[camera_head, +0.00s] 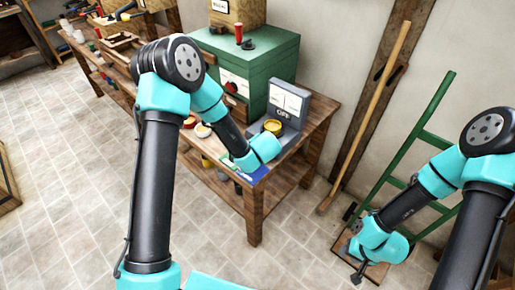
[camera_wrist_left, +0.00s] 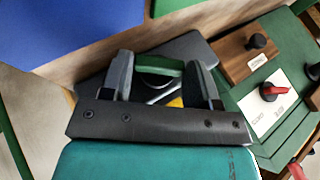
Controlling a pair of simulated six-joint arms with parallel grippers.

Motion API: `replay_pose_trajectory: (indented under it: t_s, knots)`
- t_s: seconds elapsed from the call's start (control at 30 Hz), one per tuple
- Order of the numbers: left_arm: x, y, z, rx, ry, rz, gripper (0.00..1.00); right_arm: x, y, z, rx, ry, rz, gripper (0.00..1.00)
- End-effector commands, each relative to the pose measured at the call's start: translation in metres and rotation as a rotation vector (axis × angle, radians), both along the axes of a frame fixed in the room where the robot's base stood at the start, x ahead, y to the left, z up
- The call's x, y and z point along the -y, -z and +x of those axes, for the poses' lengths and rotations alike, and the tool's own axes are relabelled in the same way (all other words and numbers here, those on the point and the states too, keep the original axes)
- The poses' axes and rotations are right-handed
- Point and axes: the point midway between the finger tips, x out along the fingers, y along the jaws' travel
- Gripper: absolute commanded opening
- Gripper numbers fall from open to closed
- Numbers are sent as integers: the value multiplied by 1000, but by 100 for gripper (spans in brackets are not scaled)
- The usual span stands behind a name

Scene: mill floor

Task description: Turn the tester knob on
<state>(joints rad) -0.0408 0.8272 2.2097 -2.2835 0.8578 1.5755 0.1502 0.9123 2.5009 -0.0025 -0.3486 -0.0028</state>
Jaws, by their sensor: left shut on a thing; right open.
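The grey tester (camera_head: 294,104) stands on the bench beside a green cabinet. Its sign reads OFF, and a round yellow knob (camera_head: 272,126) is on its front part. My left arm reaches over the bench, with its wrist close in front of the knob; its fingers are hidden in the head view. In the left wrist view, my left gripper (camera_wrist_left: 163,76) is shut on a green thing (camera_wrist_left: 160,64) that spans the fingers. Some yellow shows behind it; I cannot tell what it belongs to. My right gripper (camera_head: 354,243) is open and empty, low beside the ladder.
The green cabinet (camera_head: 262,62) carries a red-handled switch (camera_wrist_left: 270,91) on a white plate. Small bowls (camera_head: 203,131) and a blue flat thing (camera_head: 259,175) lie near my left arm. A wooden pole (camera_head: 373,108) and green ladder (camera_head: 432,110) lean at the wall.

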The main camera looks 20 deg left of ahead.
Motion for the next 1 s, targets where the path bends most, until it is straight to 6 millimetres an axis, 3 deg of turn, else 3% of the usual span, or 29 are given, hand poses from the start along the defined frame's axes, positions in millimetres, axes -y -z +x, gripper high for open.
replay_pose_trajectory:
  t_s: [0.2,0.23,0.47,1.0]
  knots:
    - [0,0,0,-1,0,0,32,0,0,0,0,0,0,43]
    - [0,0,0,-2,0,-1,58,0,0,0,0,0,0,43]
    - [0,0,0,-2,0,-1,80,0,0,0,0,0,0,43]
    - [-2,-1,1,-31,-2,-63,81,0,0,0,0,0,0,43]
